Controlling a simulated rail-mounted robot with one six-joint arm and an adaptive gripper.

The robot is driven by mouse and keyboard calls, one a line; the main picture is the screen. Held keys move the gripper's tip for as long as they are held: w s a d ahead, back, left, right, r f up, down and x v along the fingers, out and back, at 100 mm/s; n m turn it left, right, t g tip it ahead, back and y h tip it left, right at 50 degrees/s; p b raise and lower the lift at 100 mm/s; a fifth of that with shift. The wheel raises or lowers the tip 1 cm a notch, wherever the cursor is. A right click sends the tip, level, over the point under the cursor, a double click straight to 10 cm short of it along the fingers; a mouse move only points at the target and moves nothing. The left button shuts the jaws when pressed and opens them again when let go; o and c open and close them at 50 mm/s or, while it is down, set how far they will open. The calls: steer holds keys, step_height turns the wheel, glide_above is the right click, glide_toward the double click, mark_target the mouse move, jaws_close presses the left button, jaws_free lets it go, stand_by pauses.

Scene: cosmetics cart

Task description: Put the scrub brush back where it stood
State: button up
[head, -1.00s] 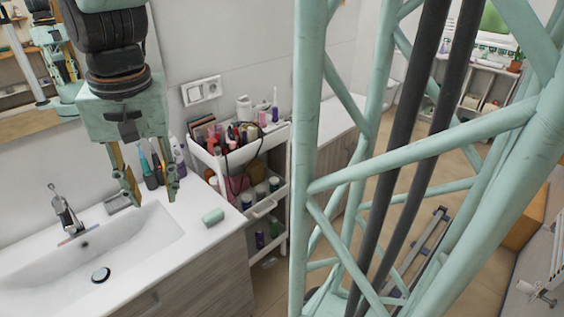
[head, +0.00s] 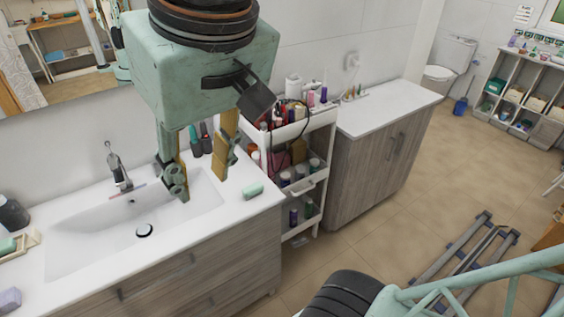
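My gripper (head: 201,184) hangs over the right part of the white sink with its fingers spread and nothing visible between them. No other item is clearly a scrub brush. Dark upright bottles (head: 206,142) stand at the back of the counter, partly hidden behind my fingers.
A white cart (head: 318,124) full of cosmetics stands right of the sink. A dark bottle (head: 13,216) and a tray with a green item are at far left. The right cabinet top (head: 390,106) is mostly bare.

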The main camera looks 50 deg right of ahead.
steer(key=shift+n, duration=0.8)
steer(key=s, duration=0.2)
steer(key=s+a, duration=0.1)
steer(key=s, duration=0.1)
steer(key=shift+a+f, duration=0.1)
steer(key=shift+a, duration=0.05)
steer(key=shift+s, duration=0.15)
